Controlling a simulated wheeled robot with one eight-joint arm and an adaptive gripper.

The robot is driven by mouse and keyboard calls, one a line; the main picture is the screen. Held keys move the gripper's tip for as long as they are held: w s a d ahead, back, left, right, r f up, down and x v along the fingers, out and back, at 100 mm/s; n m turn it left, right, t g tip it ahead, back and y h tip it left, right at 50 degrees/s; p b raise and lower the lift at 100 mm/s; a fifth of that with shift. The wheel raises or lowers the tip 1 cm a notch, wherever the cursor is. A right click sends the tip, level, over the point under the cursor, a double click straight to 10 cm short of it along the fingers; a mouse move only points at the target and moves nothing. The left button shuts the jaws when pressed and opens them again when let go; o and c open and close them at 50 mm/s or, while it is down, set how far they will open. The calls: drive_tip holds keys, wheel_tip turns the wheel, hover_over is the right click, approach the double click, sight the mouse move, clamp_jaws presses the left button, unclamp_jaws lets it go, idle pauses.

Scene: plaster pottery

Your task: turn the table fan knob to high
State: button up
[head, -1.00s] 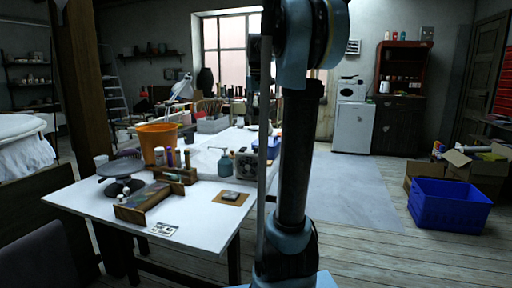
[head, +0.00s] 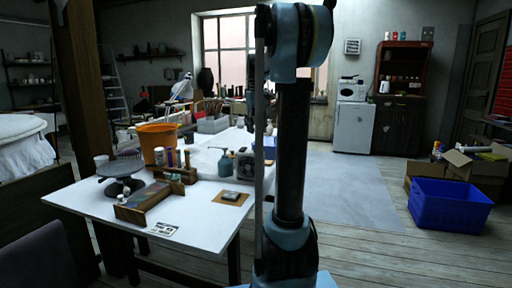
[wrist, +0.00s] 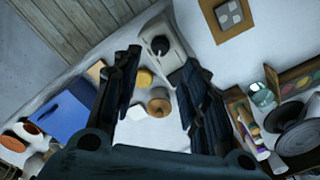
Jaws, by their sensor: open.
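The table fan (head: 245,167) is a small grey box with a round grille on the white worktable, partly hidden by my arm in the head view. In the wrist view I take the pale box with a dark round part (wrist: 165,42) to be the fan, seen from above. I cannot tell the knob's setting. My gripper (wrist: 162,62) is open and empty, its two dark fingers spread above the table with the fan beyond and between their tips. I see no contact with the fan. The gripper is mostly hidden behind my arm in the head view.
A teal spray bottle (head: 225,164) stands just left of the fan. A brown mat (head: 240,203) with a grey block lies in front. A blue bin (wrist: 62,112) sits on the other side. An orange bucket (head: 157,142) and paint bottles stand farther left.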

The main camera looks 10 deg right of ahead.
sight(257, 150)
wheel_tip(257, 150, down, 8)
drive_tip(key=shift+f, duration=0.2)
idle(0.3)
clamp_jaws()
